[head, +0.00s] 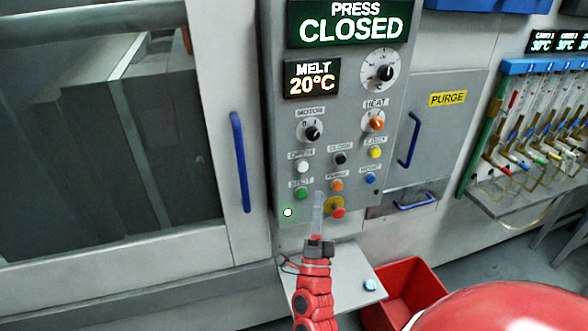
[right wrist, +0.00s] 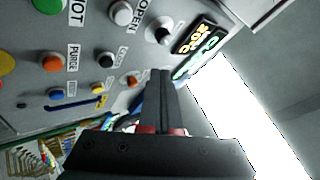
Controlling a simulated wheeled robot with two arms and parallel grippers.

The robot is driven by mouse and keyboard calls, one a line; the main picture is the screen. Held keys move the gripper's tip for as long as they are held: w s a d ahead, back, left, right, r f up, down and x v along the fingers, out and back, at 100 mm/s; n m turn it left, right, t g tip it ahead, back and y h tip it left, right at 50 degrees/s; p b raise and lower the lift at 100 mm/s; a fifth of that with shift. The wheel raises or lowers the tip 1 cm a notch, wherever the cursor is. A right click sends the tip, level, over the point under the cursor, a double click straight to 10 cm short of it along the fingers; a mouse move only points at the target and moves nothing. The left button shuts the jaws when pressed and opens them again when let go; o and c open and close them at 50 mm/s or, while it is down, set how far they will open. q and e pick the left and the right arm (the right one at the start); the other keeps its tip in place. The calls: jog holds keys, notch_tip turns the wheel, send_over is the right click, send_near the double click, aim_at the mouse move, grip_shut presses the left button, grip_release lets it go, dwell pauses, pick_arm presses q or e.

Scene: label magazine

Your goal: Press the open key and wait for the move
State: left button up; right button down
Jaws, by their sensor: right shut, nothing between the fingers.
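The open key is a white round button (head: 303,166) under an OPEN label on the grey control panel (head: 285,130). It also shows at the top of the right wrist view (right wrist: 121,13). The display (head: 350,24) reads PRESS CLOSED. My right gripper (head: 318,198) is shut and empty, in front of the panel's lower part. In the head view its tip appears below and right of the white key. In the right wrist view the shut fingers (right wrist: 160,75) point toward the panel, and the white key lies left of and above their tips. My left gripper is not in view.
Close by are the black close key (head: 340,158), green key (head: 301,193), orange purge key (head: 336,185) and red stop button (head: 337,212). The MELT display (head: 312,78) reads 20°C. A blue door handle (head: 240,160) stands left. A small shelf (head: 340,285) and red bin (head: 415,280) are below.

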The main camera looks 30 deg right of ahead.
aim_at(303, 167)
jog(key=w+d+b, duration=0.1)
jog(key=w+d, duration=0.1)
jog(key=w, duration=0.6)
jog(key=shift+w+b, duration=0.2)
jog(key=shift+b, duration=0.1)
dwell(1.6)
dwell(0.4)
jog(key=shift+w+d+b, duration=0.15)
jog(key=shift+w+b, duration=0.25)
jog(key=shift+b, duration=0.1)
